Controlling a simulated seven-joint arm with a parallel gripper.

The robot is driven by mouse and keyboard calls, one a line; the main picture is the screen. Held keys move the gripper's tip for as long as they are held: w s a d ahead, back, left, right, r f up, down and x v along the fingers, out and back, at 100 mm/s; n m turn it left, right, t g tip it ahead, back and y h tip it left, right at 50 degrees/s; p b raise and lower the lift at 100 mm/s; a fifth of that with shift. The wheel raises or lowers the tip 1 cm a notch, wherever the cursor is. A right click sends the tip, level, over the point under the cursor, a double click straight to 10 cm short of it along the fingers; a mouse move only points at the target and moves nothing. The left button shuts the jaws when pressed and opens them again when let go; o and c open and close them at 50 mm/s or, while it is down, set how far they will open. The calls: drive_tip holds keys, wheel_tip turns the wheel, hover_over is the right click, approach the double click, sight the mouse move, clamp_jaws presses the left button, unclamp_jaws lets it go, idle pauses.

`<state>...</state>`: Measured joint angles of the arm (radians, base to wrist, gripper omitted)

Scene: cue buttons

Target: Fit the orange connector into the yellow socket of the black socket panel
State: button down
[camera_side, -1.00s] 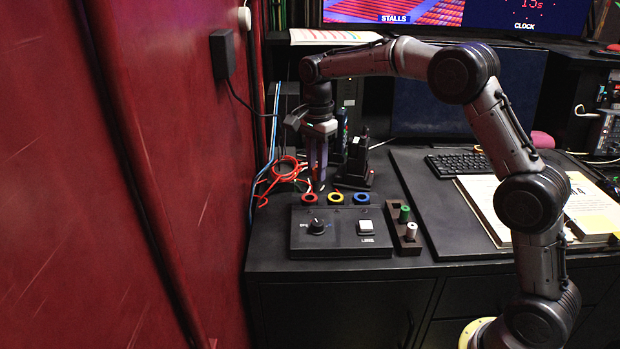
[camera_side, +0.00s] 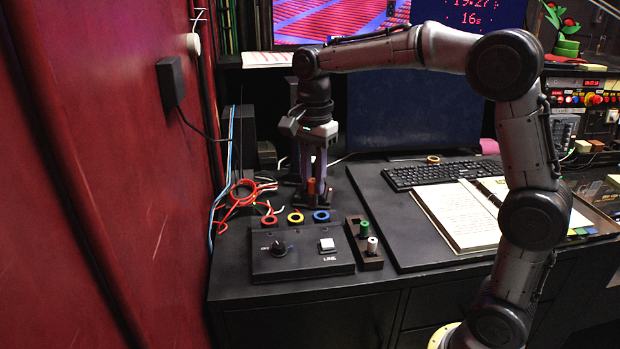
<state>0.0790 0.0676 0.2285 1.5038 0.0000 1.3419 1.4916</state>
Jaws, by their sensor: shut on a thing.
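My gripper (camera_side: 312,182) points straight down behind the row of sockets. Its purple fingers are shut on the orange connector (camera_side: 311,187), which shows as a small orange-red piece at the fingertips. A black stand (camera_side: 315,202) is right at the connector; I cannot tell whether the connector still sits in it or is just in front. The black socket panel (camera_side: 283,228) has a row of ringed sockets. The yellow socket (camera_side: 295,217) is in the middle, in front of and a little left of my gripper, and looks empty.
A red socket (camera_side: 269,221) and a blue socket (camera_side: 321,216) flank the yellow one. A control box (camera_side: 302,257) with a knob and a white button lies in front. A rack (camera_side: 372,262) holds green and white connectors at right. Red cables (camera_side: 240,195) lie at left.

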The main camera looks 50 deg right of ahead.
drive_tip(key=shift+w, duration=0.1)
drive_tip(key=shift+w+d+f, duration=0.95)
drive_tip(key=shift+w+f, duration=0.6)
drive_tip(key=shift+w+d+f, duration=0.95)
drive_tip(key=shift+w+f, duration=0.55)
drive_tip(key=shift+w+d+f, duration=0.95)
drive_tip(key=shift+w+f, duration=0.6)
drive_tip(key=shift+f, duration=1.6)
drive_tip(key=c, duration=0.5)
unclamp_jaws()
